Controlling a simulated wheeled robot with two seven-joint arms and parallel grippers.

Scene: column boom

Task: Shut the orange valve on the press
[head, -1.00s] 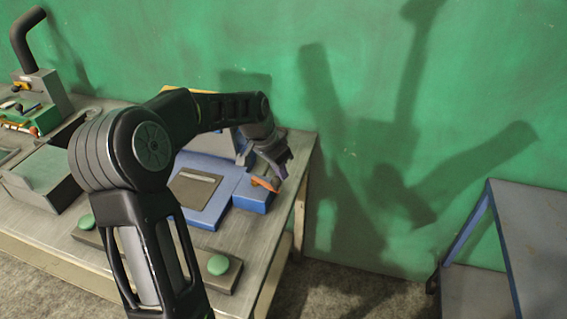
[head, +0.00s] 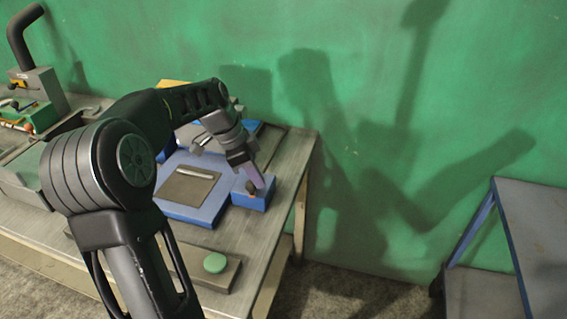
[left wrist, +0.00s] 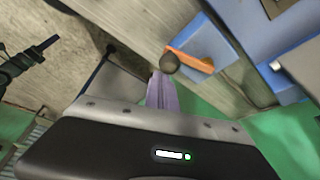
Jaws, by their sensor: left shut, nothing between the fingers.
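The orange valve (left wrist: 193,59) is a lever with a dark round knob (left wrist: 169,63), on a blue block (left wrist: 216,42) in the left wrist view. The block, part of the blue press (head: 190,208), also shows at the press's right end in the head view (head: 252,203). There the lever is mostly hidden, with a dark part showing beside my fingers. My left gripper (head: 257,182) is shut and empty, its purple fingers pointing down over the block. In the left wrist view its fingertips (left wrist: 161,78) are close to the knob; I cannot tell whether they touch.
The press stands on a grey workbench (head: 285,170) against a green wall (head: 390,110). A bar with a green button (head: 215,263) lies in front of it. Other equipment (head: 35,95) stands at the left. A blue-framed table (head: 535,225) stands at the right, across a gap.

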